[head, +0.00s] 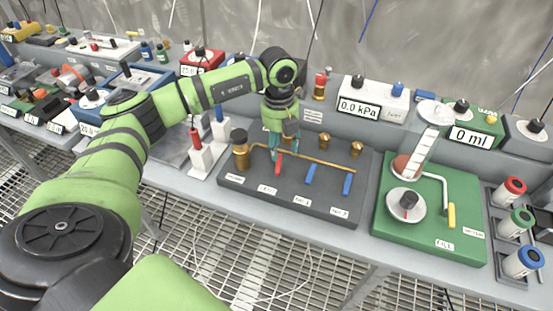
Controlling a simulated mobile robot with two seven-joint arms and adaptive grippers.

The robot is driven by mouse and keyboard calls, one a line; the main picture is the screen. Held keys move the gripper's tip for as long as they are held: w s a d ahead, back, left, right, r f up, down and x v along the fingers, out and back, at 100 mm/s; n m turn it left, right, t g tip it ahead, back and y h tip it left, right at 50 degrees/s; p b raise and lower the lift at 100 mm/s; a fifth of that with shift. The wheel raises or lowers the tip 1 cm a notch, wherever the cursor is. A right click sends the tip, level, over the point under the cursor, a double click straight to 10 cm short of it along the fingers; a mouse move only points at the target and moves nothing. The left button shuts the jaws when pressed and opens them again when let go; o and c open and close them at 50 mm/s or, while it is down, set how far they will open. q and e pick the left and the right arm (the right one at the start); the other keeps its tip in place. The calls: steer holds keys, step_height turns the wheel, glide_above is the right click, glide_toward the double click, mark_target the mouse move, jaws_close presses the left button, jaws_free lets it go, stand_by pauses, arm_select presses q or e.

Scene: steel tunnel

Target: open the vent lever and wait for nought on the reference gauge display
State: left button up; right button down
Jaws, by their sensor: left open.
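The vent lever appears to be the red handle (279,164) on the brass pipe of the dark manifold board (245,190). It slants down toward the front edge, much like the two blue levers to its right. The small label in front of it is too blurred to read surely. My left gripper (279,151) points down at the top of the red handle, open, with its fingers close around or beside it. Contact cannot be told. My right gripper is out of view.
Blue levers (310,173) (347,184) and brass fittings (355,148) share the board. A brass cylinder (240,152) stands at its left end. Red and blue posts stand left.

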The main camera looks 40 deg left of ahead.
mark_target(277, 164)
arm_select(q)
steer(key=shift+s+a+r+y, duration=0.15)
steer(key=shift+a+y, duration=0.15)
steer(key=shift+a, duration=0.45)
step_height(277, 164, down, 6)
steer(key=shift+r+p, duration=0.25)
steer(key=shift+p, duration=0.75)
steer(key=shift+f, duration=0.7)
jaws_close()
